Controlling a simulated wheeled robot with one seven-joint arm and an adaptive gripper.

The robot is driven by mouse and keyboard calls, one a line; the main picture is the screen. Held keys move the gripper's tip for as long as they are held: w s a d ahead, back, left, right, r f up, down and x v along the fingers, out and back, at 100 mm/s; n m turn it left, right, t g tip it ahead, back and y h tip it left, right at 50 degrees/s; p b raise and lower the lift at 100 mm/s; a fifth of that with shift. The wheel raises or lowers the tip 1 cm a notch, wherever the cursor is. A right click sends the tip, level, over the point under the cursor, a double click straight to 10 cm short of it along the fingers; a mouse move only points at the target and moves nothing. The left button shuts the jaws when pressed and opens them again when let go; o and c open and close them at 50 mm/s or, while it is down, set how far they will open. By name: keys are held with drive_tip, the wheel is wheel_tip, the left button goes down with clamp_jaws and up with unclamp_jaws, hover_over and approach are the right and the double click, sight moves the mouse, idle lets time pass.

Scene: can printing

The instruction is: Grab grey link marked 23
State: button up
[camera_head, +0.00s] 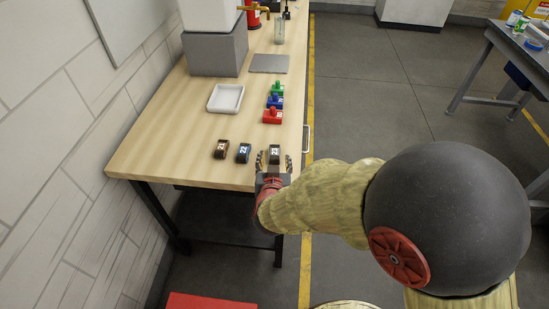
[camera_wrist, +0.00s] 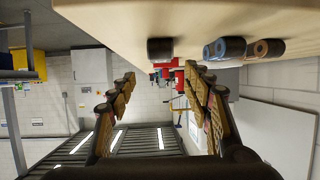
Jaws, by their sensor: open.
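The grey link marked 23 (camera_head: 275,152) stands on the wooden table near its front edge. In the wrist view it is the dark end (camera_wrist: 160,50) at the table surface, at top centre. My gripper (camera_head: 274,162) is open and empty, its fingers spread to the left and right of the link in the head view. In the wrist view the fingertips (camera_wrist: 159,75) flank the link's column, and the link shows above the gap. I cannot tell how deep the link is between the fingers. A blue link marked 22 (camera_head: 243,152) and a brown link (camera_head: 221,149) stand to its left.
Red (camera_head: 272,116), blue (camera_head: 274,101) and green (camera_head: 278,88) stamp-like pieces stand farther back on the table (camera_head: 165,140). A white tray (camera_head: 226,98) and a grey plate (camera_head: 269,63) lie beyond. A handle (camera_head: 306,138) sticks out at the table's right edge.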

sight(275, 148)
drive_tip(key=b+x, duration=0.1)
drive_tip(key=x, duration=0.1)
drive_tip(key=shift+w+d+f, duration=0.1)
drive_tip(key=shift+w+f, duration=0.15)
drive_tip(key=b+x, duration=0.2)
drive_tip(key=x, duration=0.2)
drive_tip(key=shift+f, duration=0.1)
drive_tip(key=shift+w+b, duration=0.4)
drive_tip(key=shift+w, duration=0.15)
drive_tip(key=c, duration=0.3)
drive_tip(key=c, duration=1)
drive_tip(key=shift+o, duration=0.2)
